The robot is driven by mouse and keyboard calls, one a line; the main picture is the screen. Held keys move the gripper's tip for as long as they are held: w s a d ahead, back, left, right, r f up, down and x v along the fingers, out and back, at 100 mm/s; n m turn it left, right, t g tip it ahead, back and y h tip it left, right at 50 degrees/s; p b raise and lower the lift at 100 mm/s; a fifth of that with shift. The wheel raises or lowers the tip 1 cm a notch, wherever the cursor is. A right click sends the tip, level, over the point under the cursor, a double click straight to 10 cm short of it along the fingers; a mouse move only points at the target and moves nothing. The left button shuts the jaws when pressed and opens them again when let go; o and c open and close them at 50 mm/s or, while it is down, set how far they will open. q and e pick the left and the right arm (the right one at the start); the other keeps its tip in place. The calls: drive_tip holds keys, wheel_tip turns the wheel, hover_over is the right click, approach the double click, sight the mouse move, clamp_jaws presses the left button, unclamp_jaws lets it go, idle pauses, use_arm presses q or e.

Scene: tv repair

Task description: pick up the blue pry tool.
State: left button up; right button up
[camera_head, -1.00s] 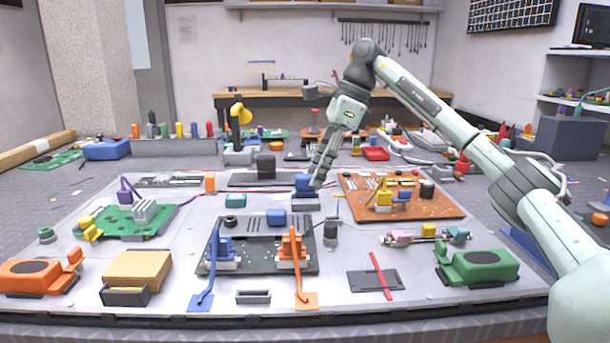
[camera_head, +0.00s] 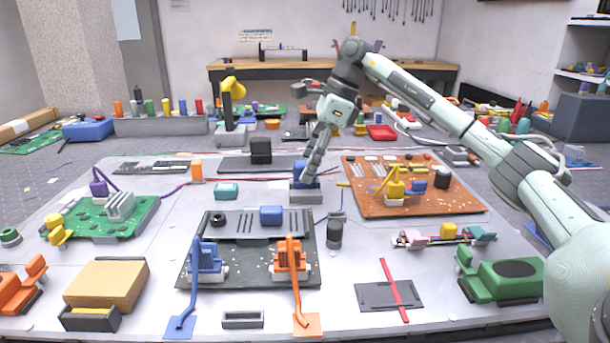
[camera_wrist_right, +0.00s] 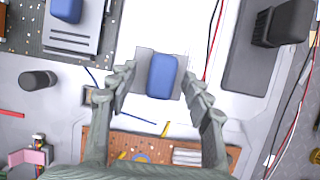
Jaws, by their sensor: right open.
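The blue piece that I take for the pry tool (camera_wrist_right: 162,76) is an upright block with rounded edges on a small grey base (camera_wrist_right: 146,62). In the head view the blue piece (camera_head: 299,172) stands near the middle of the work mat, partly hidden by my fingers. My right gripper (camera_wrist_right: 160,78) is open, with one finger on each side of the blue piece. Gaps show between it and both fingers in the wrist view. In the head view the right gripper (camera_head: 312,168) points down over it. My left gripper is not in view.
An orange-brown circuit board (camera_head: 365,206) lies to the right. A dark board (camera_head: 250,268) with blue and orange connectors lies in front. A small dark cylinder (camera_head: 335,233) stands close by. A dark flat plate (camera_head: 235,163) with a black block lies behind on the left.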

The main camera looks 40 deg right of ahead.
sight(299, 163)
drive_tip(key=shift+x, duration=0.95)
clamp_jaws()
drive_tip(key=shift+r, duration=0.1)
drive_tip(key=shift+w+r, duration=0.1)
drive_tip(key=shift+r, duration=0.4)
drive_tip(key=r, duration=0.2)
drive_tip(key=a+r, duration=0.1)
drive_tip(key=shift+w+a+r, duration=0.15)
drive_tip(key=shift+w+r, duration=0.05)
drive_tip(key=shift+r, duration=0.2)
drive_tip(key=w+a+r, duration=0.3)
drive_tip(key=a+r, duration=0.3)
drive_tip(key=a, duration=0.3)
drive_tip(key=shift+w+a, duration=0.15)
drive_tip(key=shift+a, duration=0.25)
